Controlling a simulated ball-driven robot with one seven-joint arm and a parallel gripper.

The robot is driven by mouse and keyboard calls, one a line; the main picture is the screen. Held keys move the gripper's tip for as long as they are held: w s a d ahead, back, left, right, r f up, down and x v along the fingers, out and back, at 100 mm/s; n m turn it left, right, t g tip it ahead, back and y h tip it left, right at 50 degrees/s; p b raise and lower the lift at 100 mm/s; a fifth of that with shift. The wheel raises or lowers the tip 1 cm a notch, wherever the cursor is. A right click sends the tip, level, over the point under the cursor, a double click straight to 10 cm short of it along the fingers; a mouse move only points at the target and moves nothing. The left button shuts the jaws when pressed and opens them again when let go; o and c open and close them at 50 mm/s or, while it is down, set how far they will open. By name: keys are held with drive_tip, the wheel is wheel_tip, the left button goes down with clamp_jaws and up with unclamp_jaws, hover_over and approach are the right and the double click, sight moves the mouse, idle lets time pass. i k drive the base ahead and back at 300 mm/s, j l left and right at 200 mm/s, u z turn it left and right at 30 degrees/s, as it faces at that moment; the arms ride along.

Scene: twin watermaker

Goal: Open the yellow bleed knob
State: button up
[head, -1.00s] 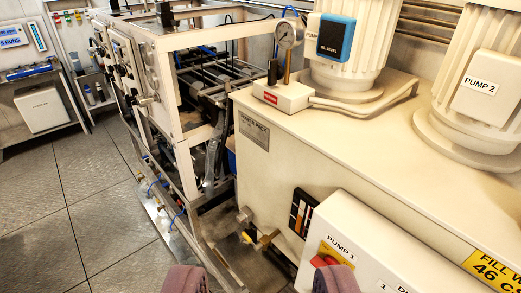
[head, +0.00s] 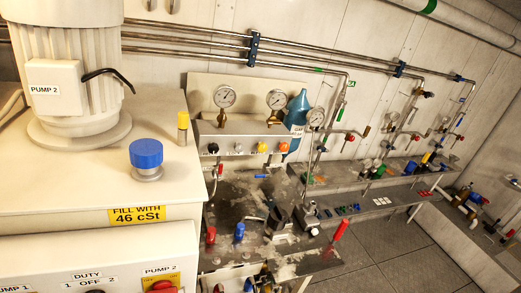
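A light panel (head: 240,128) with two round gauges stands in the middle of the head view, behind a dark, stained bench. The yellow one looks like the bleed knob, but the small labels there are unreadable. Whether it is open or closed cannot be told. My gripper is not in view.
The cream power pack with the pump 2 motor (head: 75,75), blue cap (head: 146,155) and yellow-topped post (head: 183,128) fills the left. Red handles (head: 341,229) and fittings stand on the bench (head: 245,200). Open floor (head: 400,255) lies at lower right.

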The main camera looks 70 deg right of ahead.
sight(262, 148)
drive_tip(key=z, duration=1.6)
